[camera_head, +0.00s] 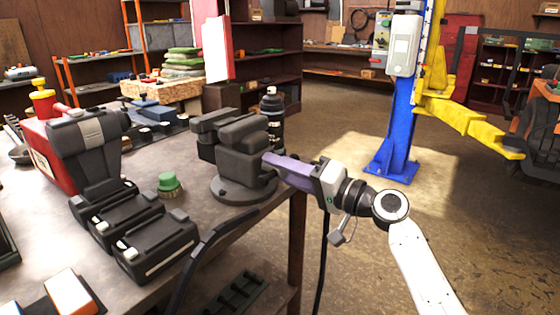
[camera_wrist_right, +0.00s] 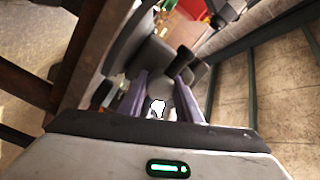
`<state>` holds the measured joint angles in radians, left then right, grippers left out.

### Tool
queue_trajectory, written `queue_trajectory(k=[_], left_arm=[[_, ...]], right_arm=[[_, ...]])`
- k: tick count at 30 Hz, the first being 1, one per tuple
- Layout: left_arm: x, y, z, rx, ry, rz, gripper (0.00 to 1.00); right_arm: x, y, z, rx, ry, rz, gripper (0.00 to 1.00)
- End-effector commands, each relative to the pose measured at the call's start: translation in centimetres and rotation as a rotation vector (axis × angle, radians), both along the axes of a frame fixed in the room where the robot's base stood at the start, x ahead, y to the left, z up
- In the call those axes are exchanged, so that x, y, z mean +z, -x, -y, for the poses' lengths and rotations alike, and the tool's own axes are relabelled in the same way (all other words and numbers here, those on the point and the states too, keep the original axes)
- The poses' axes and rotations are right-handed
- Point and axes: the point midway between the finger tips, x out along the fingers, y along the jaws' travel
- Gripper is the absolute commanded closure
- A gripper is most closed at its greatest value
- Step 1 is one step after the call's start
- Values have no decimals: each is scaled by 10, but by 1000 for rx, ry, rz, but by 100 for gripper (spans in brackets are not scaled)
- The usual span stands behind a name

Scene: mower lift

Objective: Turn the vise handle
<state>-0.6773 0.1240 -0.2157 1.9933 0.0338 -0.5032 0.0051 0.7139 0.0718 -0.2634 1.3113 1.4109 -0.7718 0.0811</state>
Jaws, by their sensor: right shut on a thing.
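The dark grey vise (camera_head: 243,165) stands on its round base at the right edge of the workbench (camera_head: 150,270). My right gripper (camera_head: 268,160) reaches it from the right, its purple fingers at the vise's right side, where the handle is. The handle is mostly hidden by the fingers in the head view. In the right wrist view the two purple fingers of the right gripper (camera_wrist_right: 158,98) stand either side of the handle, with the dark vise body (camera_wrist_right: 155,58) just beyond. The right gripper is shut on the vise handle. My left gripper is not in view.
A blue and yellow lift post (camera_head: 400,125) stands beyond. The floor (camera_head: 480,235) right of the bench is clear around my right arm.

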Motion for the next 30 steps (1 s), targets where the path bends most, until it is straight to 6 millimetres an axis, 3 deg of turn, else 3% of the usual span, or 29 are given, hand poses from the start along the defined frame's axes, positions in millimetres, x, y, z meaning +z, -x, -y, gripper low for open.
queue_trajectory(k=[23,30], left_arm=[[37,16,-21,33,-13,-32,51],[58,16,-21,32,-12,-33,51]], right_arm=[[3,0,0,0,-436,-601,92],[4,0,0,0,-572,-784,92]])
